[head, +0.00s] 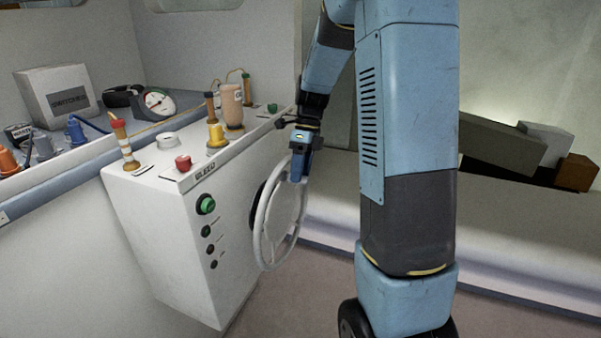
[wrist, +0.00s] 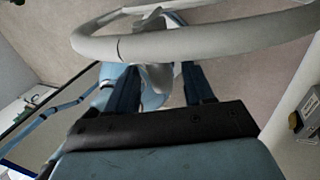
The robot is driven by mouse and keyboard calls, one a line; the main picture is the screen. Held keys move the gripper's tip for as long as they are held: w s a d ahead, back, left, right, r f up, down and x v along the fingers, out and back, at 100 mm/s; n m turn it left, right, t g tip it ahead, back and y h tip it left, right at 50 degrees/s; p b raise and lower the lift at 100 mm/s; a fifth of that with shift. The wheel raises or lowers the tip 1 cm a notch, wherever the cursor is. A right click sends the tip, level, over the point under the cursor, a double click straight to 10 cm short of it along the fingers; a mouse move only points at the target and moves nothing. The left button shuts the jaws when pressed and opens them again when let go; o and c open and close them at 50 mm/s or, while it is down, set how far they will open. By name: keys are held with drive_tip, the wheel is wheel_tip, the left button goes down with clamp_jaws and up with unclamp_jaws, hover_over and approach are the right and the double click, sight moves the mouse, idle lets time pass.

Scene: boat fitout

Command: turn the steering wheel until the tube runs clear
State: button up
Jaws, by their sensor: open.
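The steering wheel (head: 259,236) is a pale ring on the right side of a white cabinet (head: 150,215). My gripper (head: 299,172) is at the wheel's upper rim, with open fingers pointing down. In the wrist view the rim (wrist: 200,45) crosses in front of the finger ends, and my gripper (wrist: 160,80) has its fingers apart; I cannot tell whether they touch the rim. A thin amber tube (head: 234,71) arches by a brown bottle (head: 231,100) on the cabinet. An upright amber piece with a red top (head: 122,140) stands nearer. I cannot tell how clear the tube is.
The cabinet top holds a red button (head: 183,162), a yellow spool-like piece (head: 216,135) and a white ring (head: 168,140). A green button (head: 206,204) is on its front. A shelf behind holds a box (head: 57,95) and a gauge (head: 159,102). The floor below the wheel looks clear.

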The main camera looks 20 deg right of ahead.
drive_tip(key=shift+a+f, duration=0.1)
drive_tip(key=shift+f, duration=0.1)
drive_tip(key=shift+c, duration=0.5)
clamp_jaws()
